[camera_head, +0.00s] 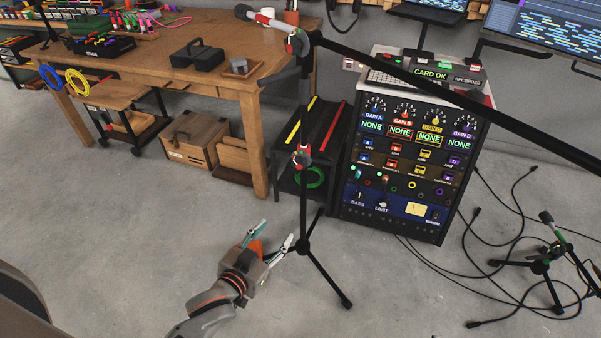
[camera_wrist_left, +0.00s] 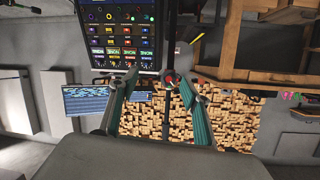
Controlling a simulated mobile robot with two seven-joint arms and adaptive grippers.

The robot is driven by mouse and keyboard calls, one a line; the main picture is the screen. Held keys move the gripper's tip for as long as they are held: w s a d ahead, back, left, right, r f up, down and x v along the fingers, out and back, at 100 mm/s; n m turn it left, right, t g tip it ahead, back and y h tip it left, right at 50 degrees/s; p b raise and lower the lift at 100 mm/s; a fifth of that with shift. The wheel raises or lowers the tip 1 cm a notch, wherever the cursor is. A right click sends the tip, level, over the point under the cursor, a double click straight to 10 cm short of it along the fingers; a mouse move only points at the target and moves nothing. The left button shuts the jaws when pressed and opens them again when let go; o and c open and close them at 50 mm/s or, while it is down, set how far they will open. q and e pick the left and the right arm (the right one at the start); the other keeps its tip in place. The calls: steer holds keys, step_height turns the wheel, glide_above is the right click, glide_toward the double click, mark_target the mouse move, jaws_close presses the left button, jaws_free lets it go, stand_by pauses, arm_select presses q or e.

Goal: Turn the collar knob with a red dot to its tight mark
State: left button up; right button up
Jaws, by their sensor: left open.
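A black microphone stand (camera_head: 304,200) stands on the floor with its tripod legs spread. A collar knob (camera_head: 302,155) with red and white on it sits partway up the pole. In the left wrist view a small red-marked part (camera_wrist_left: 169,78) on the pole shows between the fingers, apart from them; I cannot tell if it is the collar. A second joint with red and white parts (camera_head: 297,42) is at the top, where the boom crosses. My left gripper (camera_head: 272,233) is open and empty, low and left of the pole. The tight mark is too small to see.
A rack of audio gear (camera_head: 414,165) stands right of the pole. A wooden workbench (camera_head: 190,60) and a low black shelf (camera_head: 320,135) are behind it. Cables (camera_head: 480,235) and a short stand (camera_head: 540,265) lie to the right. The floor at the left front is clear.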

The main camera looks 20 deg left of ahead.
arm_select(q)
steer(key=w+a+n+t+y+b, duration=0.1)
steer(key=w+t+b, duration=0.2)
steer(key=w+b, duration=0.65)
steer(key=p, duration=0.1)
glide_toward(298, 166)
steer(key=w, duration=0.2)
steer(key=shift+n+t, duration=0.3)
steer(key=shift+n, duration=0.1)
steer(key=w, duration=0.5)
steer(key=shift+w+d+f+b, duration=0.15)
steer(key=shift+w+f+b, duration=0.15)
steer(key=shift+w, duration=0.1)
steer(key=shift+w+r, duration=0.1)
steer(key=shift+w, duration=0.6)
arm_select(e)
steer(key=shift+m+y, duration=0.3)
steer(key=a+f, duration=0.2)
steer(key=f, duration=0.1)
steer(key=shift+a+f, duration=0.2)
steer(key=shift+a, duration=0.2)
steer(key=shift+r, duration=0.1)
arm_select(q)
steer(key=c, duration=1.1)
arm_select(e)
steer(key=shift+w, duration=0.1)
